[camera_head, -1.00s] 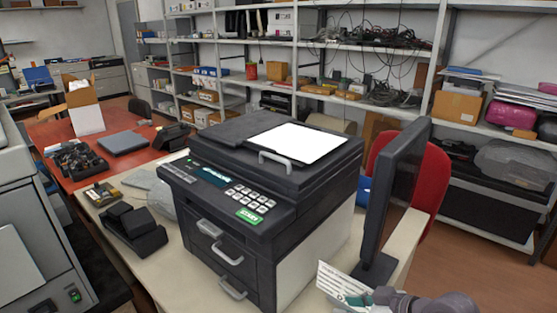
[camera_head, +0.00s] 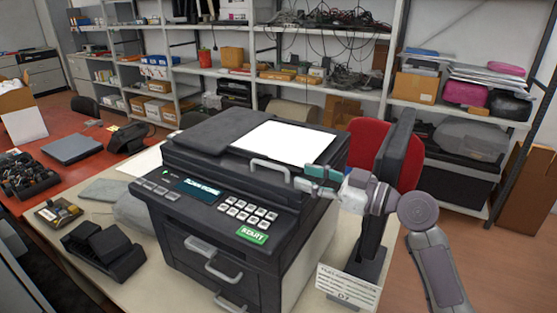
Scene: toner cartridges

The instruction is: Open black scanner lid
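The black scanner (camera_head: 225,240) stands on a light table, with its black lid (camera_head: 225,130) lying shut on top. A white sheet (camera_head: 285,142) lies on the lid. A grey lid handle (camera_head: 270,168) sticks out at the lid's front edge. My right gripper (camera_head: 301,178) comes in from the right, just right of the handle and apart from it. Its two teal and grey fingers point left and look parted, with nothing seen between them. My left gripper is not in view.
A dark monitor (camera_head: 382,190) stands close to the right of the scanner, behind my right arm. A white card (camera_head: 347,290) stands at the front right. A black desk device (camera_head: 105,250) is at the left. Shelves (camera_head: 330,85) fill the back wall.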

